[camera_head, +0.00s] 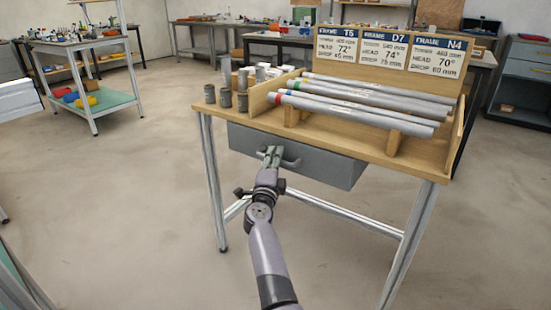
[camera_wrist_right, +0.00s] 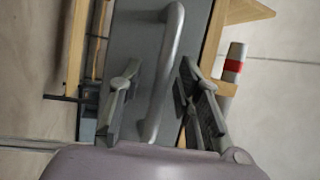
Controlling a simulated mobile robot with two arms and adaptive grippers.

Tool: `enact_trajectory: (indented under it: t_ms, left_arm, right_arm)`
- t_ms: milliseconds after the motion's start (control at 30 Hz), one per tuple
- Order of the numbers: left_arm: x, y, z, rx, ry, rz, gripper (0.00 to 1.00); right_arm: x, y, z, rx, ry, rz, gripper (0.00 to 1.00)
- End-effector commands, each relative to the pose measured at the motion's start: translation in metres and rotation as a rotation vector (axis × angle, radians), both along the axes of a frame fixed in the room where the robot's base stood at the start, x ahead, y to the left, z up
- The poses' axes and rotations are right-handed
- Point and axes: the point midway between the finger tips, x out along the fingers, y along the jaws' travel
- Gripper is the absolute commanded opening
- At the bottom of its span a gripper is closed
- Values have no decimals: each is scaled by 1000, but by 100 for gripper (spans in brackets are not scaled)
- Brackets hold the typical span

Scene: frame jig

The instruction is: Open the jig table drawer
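The jig table (camera_head: 420,166) has a wooden top on metal legs. Its grey drawer (camera_head: 325,166) hangs under the top and looks shut against the table. The drawer handle (camera_head: 292,162) is a grey bar on the drawer front. My right gripper (camera_head: 272,154) is at the handle. In the right wrist view the handle (camera_wrist_right: 168,70) runs between the two open fingers of the right gripper (camera_wrist_right: 152,98), with a gap visible on both sides. My left gripper is not in view.
Several metal tubes (camera_head: 360,104) lie in a wooden rack on the table top, with grey cylinders (camera_head: 225,97) at the left. A sign board (camera_head: 389,50) stands behind. A trolley (camera_head: 85,80) stands at the far left. The floor (camera_head: 120,220) before the table is clear.

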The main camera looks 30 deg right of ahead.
Motion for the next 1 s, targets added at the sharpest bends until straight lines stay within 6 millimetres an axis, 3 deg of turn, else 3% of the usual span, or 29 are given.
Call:
enact_trajectory:
  t_ms: [100, 567, 1000]
  left_arm:
    - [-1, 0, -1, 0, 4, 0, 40]
    - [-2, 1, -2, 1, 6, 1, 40]
    - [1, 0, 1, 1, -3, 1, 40]
  right_arm:
    - [0, 0, 0, 0, 0, 0, 31]
    - [0, 0, 0, -1, 1, 0, 0]
    - [0, 0, -1, -1, 2, 0, 0]
